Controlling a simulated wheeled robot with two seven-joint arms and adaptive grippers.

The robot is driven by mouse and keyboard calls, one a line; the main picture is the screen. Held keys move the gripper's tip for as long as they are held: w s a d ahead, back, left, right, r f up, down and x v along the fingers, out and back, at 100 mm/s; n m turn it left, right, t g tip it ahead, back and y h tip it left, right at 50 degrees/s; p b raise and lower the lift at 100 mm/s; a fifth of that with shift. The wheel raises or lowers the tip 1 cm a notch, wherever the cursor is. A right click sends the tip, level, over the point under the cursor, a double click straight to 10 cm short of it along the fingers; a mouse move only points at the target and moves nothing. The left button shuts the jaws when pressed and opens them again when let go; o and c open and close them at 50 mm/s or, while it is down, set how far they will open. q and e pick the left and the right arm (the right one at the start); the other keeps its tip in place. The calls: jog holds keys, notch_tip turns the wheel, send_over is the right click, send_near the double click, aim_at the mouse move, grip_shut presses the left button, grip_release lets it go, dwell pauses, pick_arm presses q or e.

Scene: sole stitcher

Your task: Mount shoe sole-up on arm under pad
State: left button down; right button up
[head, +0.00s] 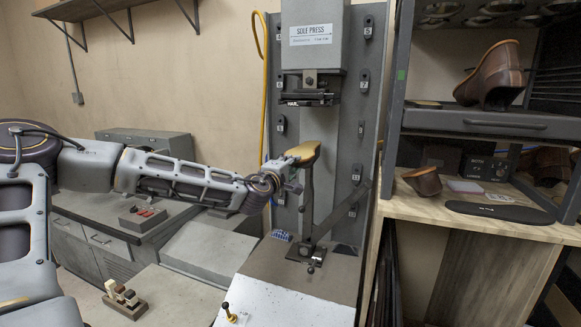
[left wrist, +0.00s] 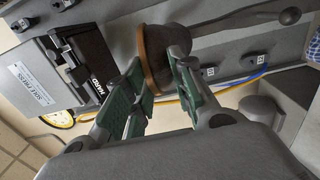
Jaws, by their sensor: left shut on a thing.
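The shoe, brown with a tan sole facing up (head: 306,152), sits at the top of the press's upright grey arm (head: 307,205) in the head view. The dark pad (head: 308,98) hangs above it with a clear gap. My left gripper (head: 292,172) reaches in from the left and is shut on the shoe. In the left wrist view, the brown shoe (left wrist: 155,55) is at the fingers (left wrist: 165,95), and the grey arm (left wrist: 240,22) runs right from it. Whether the shoe is fully seated on the arm is hidden. My right gripper is not in view.
The sole press (head: 312,40) has a grey back plate. A rack at right holds a brown boot (head: 495,72). A brown shoe piece (head: 423,180) and a black sole (head: 500,211) lie on the wooden bench. A yellow-tipped lever (head: 228,312) stands in front.

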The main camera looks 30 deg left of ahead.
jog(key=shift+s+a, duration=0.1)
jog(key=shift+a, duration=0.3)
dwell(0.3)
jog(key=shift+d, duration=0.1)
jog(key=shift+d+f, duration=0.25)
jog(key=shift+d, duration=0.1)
jog(key=shift+b, duration=0.35)
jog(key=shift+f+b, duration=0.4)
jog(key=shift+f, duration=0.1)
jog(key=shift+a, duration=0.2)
